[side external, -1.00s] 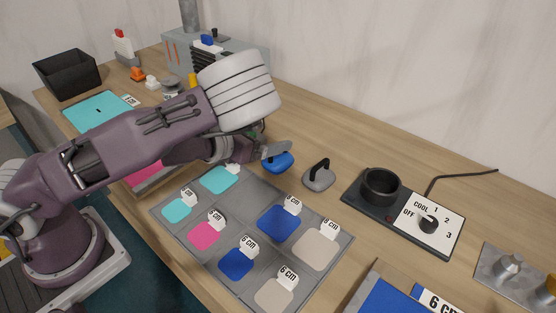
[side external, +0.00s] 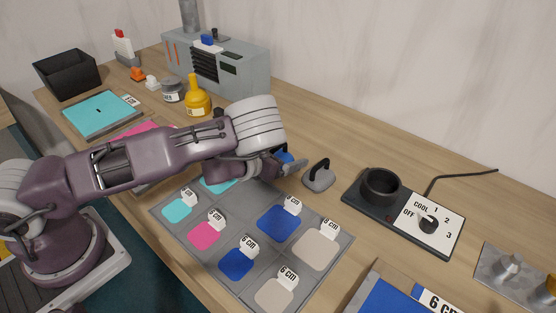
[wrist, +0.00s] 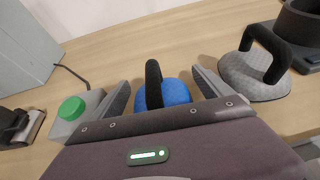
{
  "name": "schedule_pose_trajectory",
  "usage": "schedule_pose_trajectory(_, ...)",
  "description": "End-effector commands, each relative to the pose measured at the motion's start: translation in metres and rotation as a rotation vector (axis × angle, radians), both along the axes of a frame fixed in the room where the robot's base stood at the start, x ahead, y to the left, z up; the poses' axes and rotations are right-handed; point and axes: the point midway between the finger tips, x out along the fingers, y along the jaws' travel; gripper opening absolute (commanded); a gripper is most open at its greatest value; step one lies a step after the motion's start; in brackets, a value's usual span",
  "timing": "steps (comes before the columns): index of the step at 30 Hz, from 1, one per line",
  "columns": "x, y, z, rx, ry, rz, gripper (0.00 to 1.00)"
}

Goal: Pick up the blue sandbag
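The blue sandbag (wrist: 174,92) is a round blue weight with a black loop handle. In the wrist view it sits between the two fingers of my gripper (wrist: 163,95), which are spread apart with a gap on each side of the handle. In the side view the blue sandbag (side external: 286,158) is mostly hidden behind my gripper (side external: 288,166), with only a bit of blue showing. The sandbag appears to rest on the wooden table.
A grey sandbag (side external: 318,176) with a black handle stands just to the right. A grey tray (side external: 205,252) of coloured patches lies in front. A hot plate with a black cup (side external: 381,186) is further right. A green-button box (wrist: 78,112) sits left in the wrist view.

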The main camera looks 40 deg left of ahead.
Motion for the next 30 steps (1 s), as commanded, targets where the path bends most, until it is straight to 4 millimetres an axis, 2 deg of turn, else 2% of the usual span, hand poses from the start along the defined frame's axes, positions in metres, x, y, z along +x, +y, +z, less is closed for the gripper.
schedule_pose_trajectory(1,0.000,0.000,0.000,0.000,0.000,0.000,0.77)
schedule_pose_trajectory(2,0.000,0.000,0.000,0.000,0.000,0.000,0.71)
schedule_pose_trajectory(12,0.000,0.000,0.000,0.000,0.000,-0.001,0.04)
schedule_pose_trajectory(13,0.000,0.000,0.000,0.000,-0.001,-0.001,0.00)
schedule_pose_trajectory(20,0.000,0.000,0.002,-0.001,-0.004,-0.001,0.00)
schedule_pose_trajectory(22,0.001,-0.001,0.009,-0.001,-0.006,-0.001,0.00)
schedule_pose_trajectory(30,0.001,-0.001,0.074,-0.003,-0.009,-0.001,0.00)
